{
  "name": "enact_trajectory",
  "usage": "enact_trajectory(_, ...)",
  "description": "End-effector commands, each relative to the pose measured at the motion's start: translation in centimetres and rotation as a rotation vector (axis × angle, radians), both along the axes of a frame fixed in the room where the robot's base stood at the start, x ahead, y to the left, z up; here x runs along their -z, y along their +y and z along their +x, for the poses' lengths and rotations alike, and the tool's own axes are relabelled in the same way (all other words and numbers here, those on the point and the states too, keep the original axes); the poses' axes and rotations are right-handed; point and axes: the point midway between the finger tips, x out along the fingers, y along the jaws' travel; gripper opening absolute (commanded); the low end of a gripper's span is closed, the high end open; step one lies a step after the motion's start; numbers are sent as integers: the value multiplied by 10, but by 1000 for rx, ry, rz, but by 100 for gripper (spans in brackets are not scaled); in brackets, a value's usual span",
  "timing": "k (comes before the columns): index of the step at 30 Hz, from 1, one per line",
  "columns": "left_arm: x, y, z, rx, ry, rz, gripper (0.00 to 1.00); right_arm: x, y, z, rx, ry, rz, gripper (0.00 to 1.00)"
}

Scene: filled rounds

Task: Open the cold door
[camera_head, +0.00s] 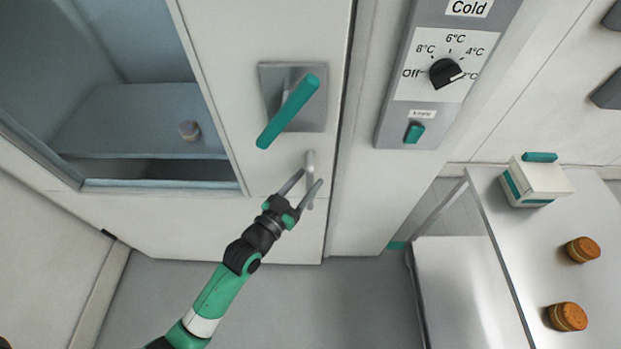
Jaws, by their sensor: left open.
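The cold door (235,35) is a white panel with a window on its left side, and it looks closed against the frame. A green lever handle (290,110) on a grey plate slants down to the left. My right gripper is not in view.
A grey control panel (388,125) marked Cold, with a black dial (445,72) and a green switch (414,133), is right of the door. A steel table (510,260) at right holds a white-green box (535,182) and two brown round jars (582,249). Floor below the door is clear.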

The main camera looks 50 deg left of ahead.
Motion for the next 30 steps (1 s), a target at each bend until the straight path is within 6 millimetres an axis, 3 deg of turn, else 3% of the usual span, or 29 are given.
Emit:
enact_trajectory(4,0,2,14,0,0,0,55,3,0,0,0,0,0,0)
enact_trajectory(12,0,3,16,0,1,0,55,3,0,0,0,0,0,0)
enact_trajectory(21,0,3,16,0,1,0,0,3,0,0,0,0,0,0)
enact_trajectory(30,0,3,16,0,1,0,0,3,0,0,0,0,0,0)
